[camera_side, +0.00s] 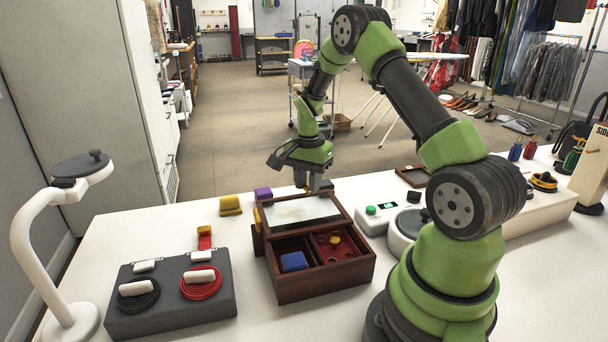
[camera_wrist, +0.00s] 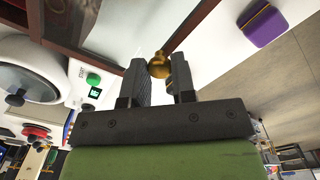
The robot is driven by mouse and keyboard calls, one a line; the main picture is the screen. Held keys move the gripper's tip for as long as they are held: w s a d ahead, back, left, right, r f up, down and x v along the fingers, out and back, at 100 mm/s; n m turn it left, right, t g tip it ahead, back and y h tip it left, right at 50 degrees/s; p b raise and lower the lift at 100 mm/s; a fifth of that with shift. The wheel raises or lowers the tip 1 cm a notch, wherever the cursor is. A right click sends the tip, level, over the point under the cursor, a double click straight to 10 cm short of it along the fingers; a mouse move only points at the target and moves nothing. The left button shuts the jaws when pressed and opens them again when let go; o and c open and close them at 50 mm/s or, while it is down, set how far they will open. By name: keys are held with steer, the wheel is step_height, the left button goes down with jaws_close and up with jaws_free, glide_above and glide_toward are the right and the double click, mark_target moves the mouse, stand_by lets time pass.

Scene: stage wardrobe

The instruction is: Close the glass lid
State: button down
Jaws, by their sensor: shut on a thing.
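The dark red-brown wooden box (camera_side: 325,283) stands on the white table in the side view. Its glass lid (camera_side: 300,209), a pane in a wooden frame, lies over the far part of the box; I cannot tell its exact tilt. The near part is uncovered and shows open compartments. My gripper (camera_side: 314,188) is at the lid's far edge, pointing down. In the wrist view my gripper (camera_wrist: 160,68) has its two fingers on either side of a brass knob (camera_wrist: 158,65) and is shut on it. Part of the lid frame (camera_wrist: 85,48) also shows there.
A blue block (camera_side: 294,261) and a red insert with a yellow knob (camera_side: 335,240) sit in the compartments. A yellow block (camera_side: 230,205) and a purple block (camera_side: 263,193) stand behind the box. A white device with a green button (camera_side: 371,210) is close on the right.

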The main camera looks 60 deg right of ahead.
mark_target(322, 218)
steer(key=s+a, duration=0.6)
steer(key=shift+s+a, duration=0.4)
steer(key=c, duration=0.9)
jaws_free()
steer(key=shift+c, duration=0.2)
steer(key=shift+d, duration=0.1)
steer(key=shift+r, duration=0.2)
step_height(322, 218, up, 10)
steer(key=shift+f, duration=0.25)
